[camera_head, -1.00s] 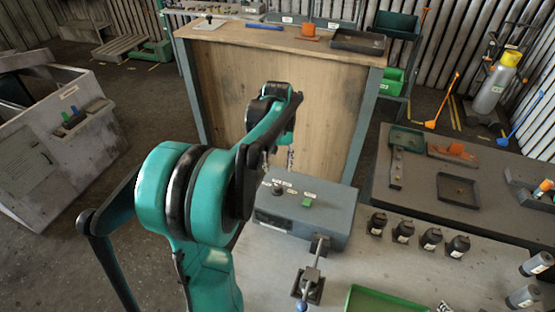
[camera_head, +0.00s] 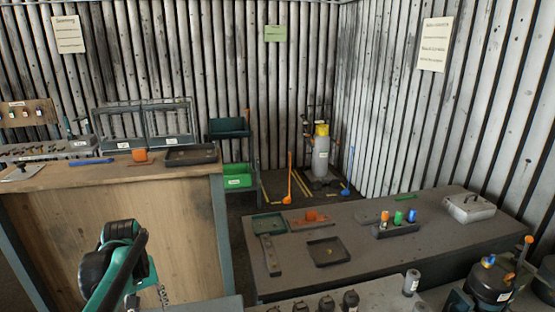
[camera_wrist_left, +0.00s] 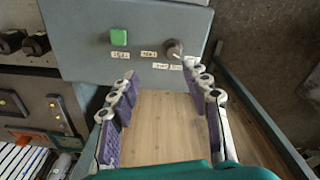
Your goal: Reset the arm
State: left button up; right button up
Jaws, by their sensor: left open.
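My left arm (camera_head: 115,265) rises at the lower left of the head view, in front of the wooden bench front. In the left wrist view my left gripper (camera_wrist_left: 165,78) is open, its two purple-padded fingers wide apart with nothing between them but a view of pale wood. Beyond the fingertips is a grey control box (camera_wrist_left: 75,28) with a green button (camera_wrist_left: 118,37), a dark knob (camera_wrist_left: 172,48) and small white labels. I cannot tell whether the fingers touch the box. My right arm is not in view.
A wooden bench (camera_head: 130,176) stands at the left. A dark table (camera_head: 360,250) at the right holds trays, coloured bottles (camera_head: 398,218) and a grey case (camera_head: 468,207). A gas cylinder (camera_head: 320,155) stands by the wall.

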pick_arm(q)
jog(key=s+d+f+m+t+b, duration=0.3)
jog(key=s+d+f+b, duration=0.1)
jog(key=d, duration=0.5)
jog(key=s+d+f+m+t+b, duration=0.3)
jog(key=s+d+f+m+b, duration=0.1)
jog(key=s+d+f, duration=0.3)
jog(key=shift+d+f+b, duration=0.35)
jog(key=shift+d, duration=0.9)
jog(key=shift+s, duration=0.1)
